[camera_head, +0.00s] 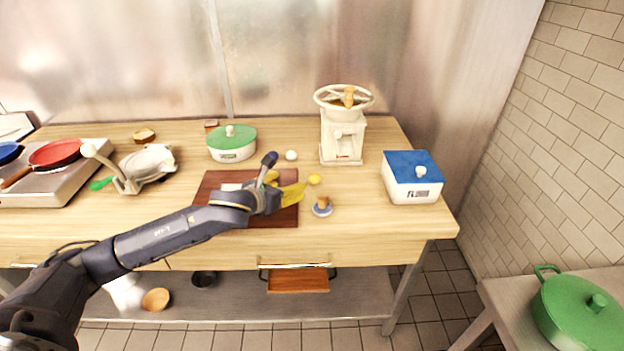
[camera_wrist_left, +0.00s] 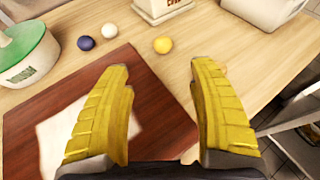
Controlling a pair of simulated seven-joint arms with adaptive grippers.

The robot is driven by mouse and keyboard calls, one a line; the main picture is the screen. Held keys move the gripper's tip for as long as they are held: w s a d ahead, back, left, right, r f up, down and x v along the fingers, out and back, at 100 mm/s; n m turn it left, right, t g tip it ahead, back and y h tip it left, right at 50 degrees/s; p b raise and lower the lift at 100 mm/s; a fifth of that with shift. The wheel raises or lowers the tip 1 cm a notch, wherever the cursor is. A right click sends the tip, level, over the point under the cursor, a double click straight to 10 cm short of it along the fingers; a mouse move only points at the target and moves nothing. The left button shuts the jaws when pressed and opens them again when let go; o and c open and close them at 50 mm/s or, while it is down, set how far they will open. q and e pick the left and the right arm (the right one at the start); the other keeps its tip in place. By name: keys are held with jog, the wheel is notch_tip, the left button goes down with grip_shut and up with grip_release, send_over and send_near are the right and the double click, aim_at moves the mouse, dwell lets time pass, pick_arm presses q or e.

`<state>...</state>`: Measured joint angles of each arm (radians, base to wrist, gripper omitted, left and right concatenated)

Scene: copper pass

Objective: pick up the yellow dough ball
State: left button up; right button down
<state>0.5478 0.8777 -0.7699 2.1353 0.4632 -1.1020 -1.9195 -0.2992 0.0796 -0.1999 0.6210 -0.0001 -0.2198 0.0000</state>
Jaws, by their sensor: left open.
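The yellow dough ball (camera_head: 315,179) lies on the wooden table just right of the dark red board. In the left wrist view the yellow dough ball (camera_wrist_left: 162,45) sits beyond and between my yellow fingertips, apart from both. My left gripper (camera_head: 296,190) is open over the right part of the board; its fingers (camera_wrist_left: 160,75) are spread wide with nothing between them. A white ball (camera_head: 291,155) lies farther back, and a dark blue ball (camera_wrist_left: 86,43) is left of it in the wrist view. My right gripper is not in view.
The dark red board (camera_head: 210,185) carries a pale sheet (camera_wrist_left: 60,135). Behind are a cream grinder (camera_head: 342,145) and a green-lidded pot (camera_head: 232,146); a blue-lidded box (camera_head: 412,180) stands right.

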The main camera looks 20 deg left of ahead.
aim_at(314, 175)
pick_arm(q)
jog(key=shift+w+d+f, duration=0.15)
jog(key=shift+w+d, duration=0.15)
jog(key=shift+w, duration=0.05)
jog(key=x, duration=1.6)
jog(key=shift+f, duration=0.2)
jog(key=shift+w, duration=0.1)
jog(key=shift+c, duration=0.4)
jog(key=c, duration=1.2)
